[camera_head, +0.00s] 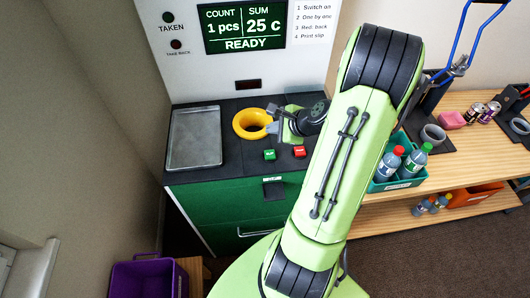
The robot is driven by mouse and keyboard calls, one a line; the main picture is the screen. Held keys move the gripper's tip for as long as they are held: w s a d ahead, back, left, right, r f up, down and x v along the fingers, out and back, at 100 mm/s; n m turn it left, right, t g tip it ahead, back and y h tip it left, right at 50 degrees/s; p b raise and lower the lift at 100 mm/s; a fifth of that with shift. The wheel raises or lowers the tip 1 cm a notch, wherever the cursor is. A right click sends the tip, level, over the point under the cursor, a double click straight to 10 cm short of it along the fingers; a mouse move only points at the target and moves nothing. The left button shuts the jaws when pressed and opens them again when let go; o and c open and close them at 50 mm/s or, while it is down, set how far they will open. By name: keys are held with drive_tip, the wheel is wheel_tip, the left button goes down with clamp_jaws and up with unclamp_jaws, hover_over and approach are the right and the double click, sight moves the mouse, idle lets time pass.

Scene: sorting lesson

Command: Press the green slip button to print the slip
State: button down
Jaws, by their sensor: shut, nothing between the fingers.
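The green slip button (269,154) sits on the dark counter of the return machine, left of a red button (299,151). My gripper (273,129) is shut and empty. It hangs over the counter just behind the green button in the picture, beside the yellow ring (240,127), and appears apart from the button. The machine's display (244,27) reads COUNT 1 pcs, SUM 25 c, READY. A dark slot (248,84) is in the white panel below it; no slip shows there.
A grey metal tray (195,138) lies at the counter's left. A teal crate (398,183) with bottles stands right on a wooden bench (465,150), with cans (473,113) farther back. A purple bin (140,280) stands on the floor at lower left. My arm hides the middle right.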

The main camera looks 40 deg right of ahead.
sight(272, 156)
wheel_tip(272, 156, down, 9)
drive_tip(key=b, duration=0.8)
drive_tip(key=shift+w+a, duration=0.1)
idle(1.5)
drive_tip(key=shift+f, duration=0.35)
